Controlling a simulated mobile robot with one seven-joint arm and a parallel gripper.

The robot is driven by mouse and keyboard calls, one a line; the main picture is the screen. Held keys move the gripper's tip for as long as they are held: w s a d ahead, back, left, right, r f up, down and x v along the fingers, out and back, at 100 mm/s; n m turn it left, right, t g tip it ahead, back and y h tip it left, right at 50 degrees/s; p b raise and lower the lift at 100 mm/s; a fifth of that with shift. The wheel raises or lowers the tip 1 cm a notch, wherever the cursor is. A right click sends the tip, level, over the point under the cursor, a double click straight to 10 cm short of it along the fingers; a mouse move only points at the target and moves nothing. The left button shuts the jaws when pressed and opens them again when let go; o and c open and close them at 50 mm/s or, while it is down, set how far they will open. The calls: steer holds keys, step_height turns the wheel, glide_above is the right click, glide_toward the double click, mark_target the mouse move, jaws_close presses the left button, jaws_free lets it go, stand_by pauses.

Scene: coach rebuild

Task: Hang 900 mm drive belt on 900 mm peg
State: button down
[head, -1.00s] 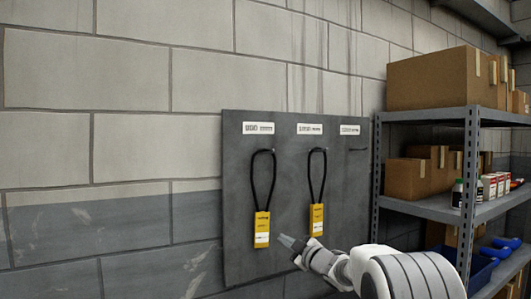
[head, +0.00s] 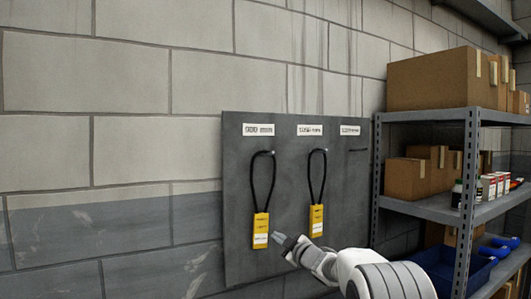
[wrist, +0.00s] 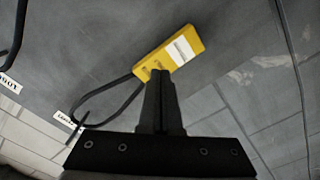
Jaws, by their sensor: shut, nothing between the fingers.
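A black drive belt with a yellow sleeve (head: 261,229) hangs in a long loop from the left peg (head: 272,152), under a label that appears to read 900 mm (head: 258,129). Its sleeve (wrist: 172,52) fills the upper middle of the wrist view. A second belt (head: 316,220) hangs from the middle peg (head: 325,150). The right peg (head: 357,150) is bare. My gripper (head: 277,237) is shut and empty, just right of the left belt's sleeve. In the wrist view its fingertips (wrist: 160,74) overlap the sleeve's edge; I cannot tell whether they touch.
The pegs are on a grey board (head: 240,200) on the block wall. A metal shelf unit (head: 472,200) with cardboard boxes (head: 435,80) and a blue bin (head: 470,266) stands to the right. The wall left of the board is clear.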

mark_target(265, 229)
steer(key=shift+p+x, duration=1.45)
steer(key=shift+x, duration=0.8)
steer(key=shift+p+x, duration=0.85)
steer(key=shift+x, duration=0.1)
stand_by(0.6)
steer(key=shift+b+v, duration=0.9)
steer(key=shift+v, duration=0.05)
stand_by(3.2)
